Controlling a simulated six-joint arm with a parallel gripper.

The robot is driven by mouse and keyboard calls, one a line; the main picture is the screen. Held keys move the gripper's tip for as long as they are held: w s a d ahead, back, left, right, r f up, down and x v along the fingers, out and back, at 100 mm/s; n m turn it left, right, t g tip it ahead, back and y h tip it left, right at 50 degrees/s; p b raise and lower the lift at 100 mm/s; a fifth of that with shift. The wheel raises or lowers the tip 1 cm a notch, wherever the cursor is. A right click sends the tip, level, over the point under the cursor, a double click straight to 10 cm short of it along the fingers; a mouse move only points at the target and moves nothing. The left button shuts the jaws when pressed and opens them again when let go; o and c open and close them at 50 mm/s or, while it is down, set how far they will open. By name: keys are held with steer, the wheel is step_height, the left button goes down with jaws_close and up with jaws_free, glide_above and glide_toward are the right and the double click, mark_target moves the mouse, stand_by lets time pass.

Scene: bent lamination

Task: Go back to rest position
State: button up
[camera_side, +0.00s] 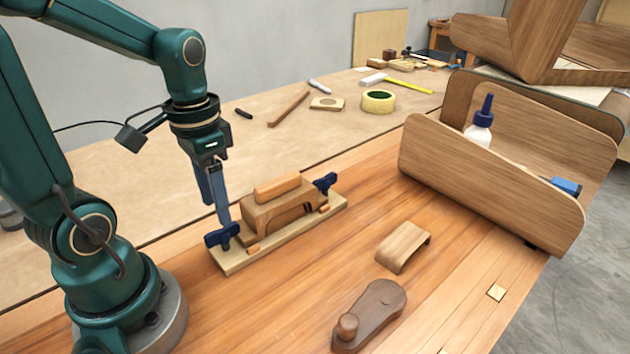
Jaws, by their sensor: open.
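My gripper (219,205) points down at the left end of a wooden bending form. Its fingertips are just above or beside the dark blue clamp knob (222,236) at that end; I cannot tell if they touch it. Nothing shows held between the fingers. The form (275,213) sits on a pale wooden base board (268,243), with a light block (277,188) on top. A second blue clamp knob (326,182) is at the right end. A bent wooden piece (403,246) lies on the bench to the right.
A dark wooden tool with a round knob (372,312) lies at the front. A curved wooden tray (490,175) with a glue bottle (480,122) stands at right. Tape (378,101), a yellow ruler (408,86) and a wooden stick (288,108) lie behind. Air above the form is clear.

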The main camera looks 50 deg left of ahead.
steer(key=shift+d+r, duration=0.1)
steer(key=s+d+r+t, duration=0.1)
steer(key=d+r+t, duration=0.4)
steer(key=d, duration=0.2)
steer(key=shift+d+r+t, duration=0.2)
steer(key=shift+r+t, duration=0.1)
stand_by(0.9)
